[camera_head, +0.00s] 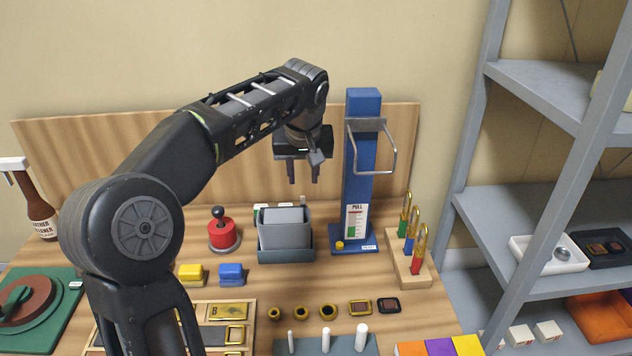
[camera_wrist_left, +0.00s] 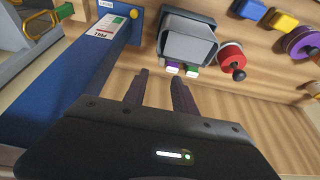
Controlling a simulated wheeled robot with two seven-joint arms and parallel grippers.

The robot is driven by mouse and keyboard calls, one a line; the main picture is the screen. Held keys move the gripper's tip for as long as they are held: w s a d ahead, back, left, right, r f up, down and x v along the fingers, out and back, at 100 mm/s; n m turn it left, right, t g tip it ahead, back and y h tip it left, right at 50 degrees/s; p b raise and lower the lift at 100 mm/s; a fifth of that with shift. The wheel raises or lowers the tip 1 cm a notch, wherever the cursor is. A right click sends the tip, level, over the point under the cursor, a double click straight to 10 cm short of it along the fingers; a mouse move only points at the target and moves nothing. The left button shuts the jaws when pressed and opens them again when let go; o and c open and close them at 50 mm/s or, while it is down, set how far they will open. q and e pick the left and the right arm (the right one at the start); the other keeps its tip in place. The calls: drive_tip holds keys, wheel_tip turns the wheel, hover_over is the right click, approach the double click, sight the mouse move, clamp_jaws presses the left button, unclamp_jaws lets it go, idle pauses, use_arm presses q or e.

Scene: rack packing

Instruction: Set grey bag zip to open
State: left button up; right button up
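A grey, bag-like item (camera_head: 284,234) stands upright in a dark grey tray (camera_head: 288,256) near the back middle of the table. The grey item also shows upside down in the left wrist view (camera_wrist_left: 188,42). I cannot make out a zip or its state. My left gripper (camera_head: 304,180) hangs above and behind the grey item, fingers pointing down, apart from it. In the left wrist view its two fingers (camera_wrist_left: 159,88) are spread with nothing between them. My right gripper is not in view.
A blue column (camera_head: 361,180) with a metal handle stands close to the right of my left gripper. A red base with a black knob (camera_head: 222,234) is left of the tray. Padlocks stand on a wooden block (camera_head: 407,266) at right. A wooden board (camera_head: 70,150) backs the table.

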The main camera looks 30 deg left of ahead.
sight(302, 196)
use_arm(q)
drive_tip(key=shift+p+x, duration=0.6)
drive_tip(key=shift+x, duration=3.2)
drive_tip(key=shift+s, duration=0.1)
clamp_jaws()
